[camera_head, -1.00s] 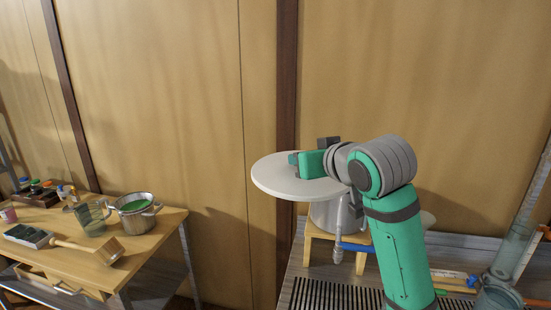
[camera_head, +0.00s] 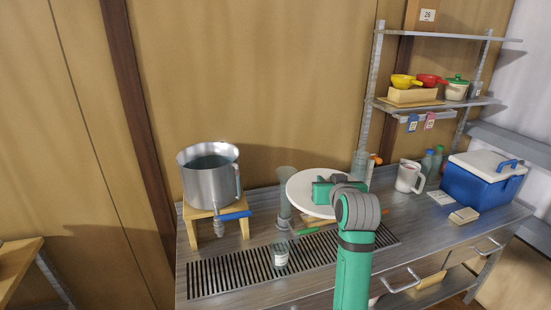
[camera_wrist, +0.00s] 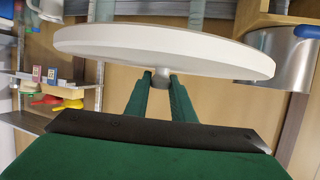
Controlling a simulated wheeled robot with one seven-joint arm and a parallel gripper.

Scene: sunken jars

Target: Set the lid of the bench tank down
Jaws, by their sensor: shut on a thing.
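The lid (camera_head: 300,192) is a round, pale disc. In the wrist view the white lid (camera_wrist: 160,50) spans the top, with a small grey knob between the fingers. My gripper (camera_wrist: 162,80) is shut on that knob. In the head view my gripper (camera_head: 322,188) and arm cover part of the lid, which is right of the tank and over the bench; its exact height above the bench is hard to tell. The bench tank (camera_head: 210,180) is a steel pot, open on top, on a wooden stand (camera_head: 218,215). It has a blue-handled tap (camera_head: 235,215) low at its front.
A slotted drain grate (camera_head: 230,270) runs along the bench front, with a small glass jar (camera_head: 280,253) on it. A white mug (camera_head: 409,177), bottles (camera_head: 432,163) and a blue cooler (camera_head: 482,183) stand to the right. Shelves (camera_head: 440,103) hang behind.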

